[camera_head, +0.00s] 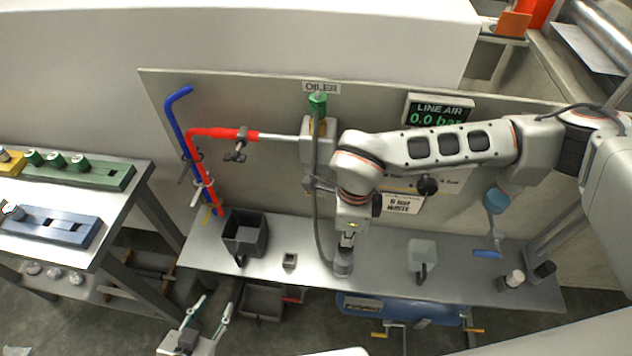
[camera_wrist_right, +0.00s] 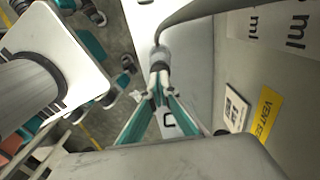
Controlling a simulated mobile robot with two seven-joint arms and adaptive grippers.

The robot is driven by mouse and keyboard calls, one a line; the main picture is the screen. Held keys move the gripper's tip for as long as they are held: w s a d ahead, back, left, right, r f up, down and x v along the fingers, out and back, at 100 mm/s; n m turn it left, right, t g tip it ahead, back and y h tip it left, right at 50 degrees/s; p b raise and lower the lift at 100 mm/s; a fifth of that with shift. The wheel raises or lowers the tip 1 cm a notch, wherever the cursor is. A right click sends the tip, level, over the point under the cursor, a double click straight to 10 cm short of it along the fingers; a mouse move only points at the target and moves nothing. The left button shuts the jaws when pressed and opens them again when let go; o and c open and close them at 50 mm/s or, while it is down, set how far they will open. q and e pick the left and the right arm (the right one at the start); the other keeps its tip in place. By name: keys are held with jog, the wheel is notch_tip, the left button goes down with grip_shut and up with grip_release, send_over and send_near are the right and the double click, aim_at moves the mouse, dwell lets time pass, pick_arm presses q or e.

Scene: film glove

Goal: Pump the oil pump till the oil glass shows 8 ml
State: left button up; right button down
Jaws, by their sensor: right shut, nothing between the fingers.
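My left gripper (camera_head: 208,318) is open and empty, low in front of the bench.
Red and blue pipes (camera_head: 183,125) rise at left. A LINE AIR display (camera_head: 438,112) reads 0.0 bar. A blue tank (camera_head: 400,311) sits below the bench.

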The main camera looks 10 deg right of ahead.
jog(key=shift+f, duration=0.15)
dwell(0.6)
jog(key=shift+f+b, duration=0.7)
jog(key=shift+f, duration=1.1)
jog(key=shift+r, duration=0.1)
jog(key=shift+r+p, duration=1.4)
jog(key=shift+r, duration=0.45)
jog(key=shift+r, duration=0.1)
notch_tip(320, 180, up, 6)
jog(key=p, duration=0.3)
jog(key=shift+p, duration=0.4)
